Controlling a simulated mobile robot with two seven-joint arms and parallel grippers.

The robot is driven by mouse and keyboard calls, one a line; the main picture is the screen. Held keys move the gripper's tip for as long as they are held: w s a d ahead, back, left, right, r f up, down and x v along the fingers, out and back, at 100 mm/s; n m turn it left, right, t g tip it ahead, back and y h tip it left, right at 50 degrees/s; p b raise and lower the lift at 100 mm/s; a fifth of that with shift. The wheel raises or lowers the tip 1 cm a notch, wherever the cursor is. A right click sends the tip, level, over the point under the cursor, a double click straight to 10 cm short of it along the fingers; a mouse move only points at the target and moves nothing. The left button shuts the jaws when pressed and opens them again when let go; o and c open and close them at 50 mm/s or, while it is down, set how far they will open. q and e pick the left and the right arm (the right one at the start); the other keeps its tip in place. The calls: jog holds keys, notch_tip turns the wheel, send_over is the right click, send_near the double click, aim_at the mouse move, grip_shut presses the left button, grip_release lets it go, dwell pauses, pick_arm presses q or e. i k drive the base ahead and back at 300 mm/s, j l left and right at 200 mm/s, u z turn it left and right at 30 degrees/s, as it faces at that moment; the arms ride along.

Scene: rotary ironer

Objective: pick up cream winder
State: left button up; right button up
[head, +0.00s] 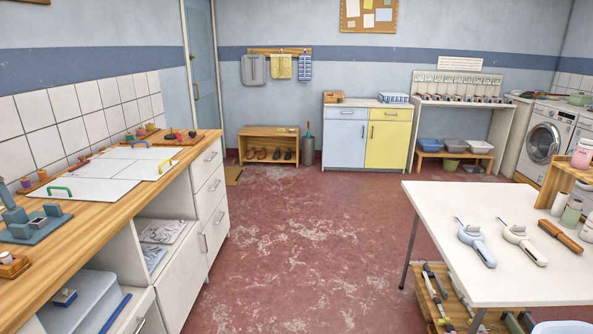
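A cream hand tool that looks like the cream winder (524,242) lies on the white table (445,205) at the right. It has a round head, a thin metal tip toward the back left and a handle pointing to the front right. A similar light blue winder (478,244) lies just left of it, apart from it. Neither of my grippers shows in the head view.
A brown wooden roller-like tool (560,236) lies right of the cream winder. Bottles (571,213) and a wooden rack (562,178) stand at the table's right. A wooden counter (95,215) runs along the left. The red floor (300,240) between is clear.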

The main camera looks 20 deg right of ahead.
aim_at(524, 241)
jog(key=i+z, duration=0.4)
jog(key=i, duration=0.15)
jog(key=i+z, duration=0.35)
jog(key=i, duration=0.2)
jog(key=i+j+z, duration=0.1)
jog(key=i+z, duration=0.35)
jog(key=i+j+z, duration=0.2)
jog(key=i+z, duration=0.3)
jog(key=i+j+z, duration=0.15)
jog(key=z, duration=0.25)
jog(key=i+j+z, duration=0.25)
jog(key=z, duration=0.2)
jog(key=i+j+z, duration=0.25)
jog(key=z, duration=0.15)
jog(key=i+j+z, duration=0.1)
jog(key=j+z, duration=0.35)
